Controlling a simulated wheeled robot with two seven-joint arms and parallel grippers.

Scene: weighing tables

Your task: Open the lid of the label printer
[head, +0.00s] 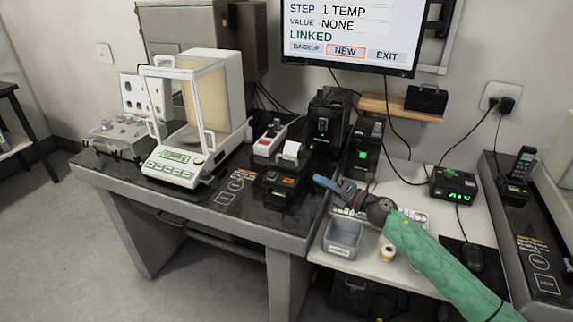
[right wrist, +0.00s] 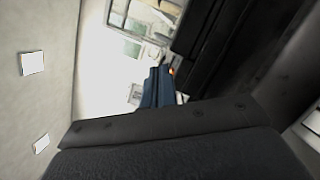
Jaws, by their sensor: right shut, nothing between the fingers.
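A small black printer (head: 280,186) with white paper standing up at its back sits near the front right of the dark weighing table; it looks like the label printer. I cannot tell clearly whether its lid is raised. My right gripper (head: 319,180) comes in from the right, with its blue fingers shut and empty. Its tips are just right of the printer, and I see no clear contact. In the right wrist view the blue fingers (right wrist: 158,84) are together, and the printer is not clearly recognisable. My left gripper is not in view.
A balance (head: 174,170) with a glass case stands to the left. A black device with a green light (head: 362,154) stands behind my right gripper. A grey bin (head: 342,238) and a label roll (head: 388,252) are on the white lower table. A monitor (head: 347,35) hangs above.

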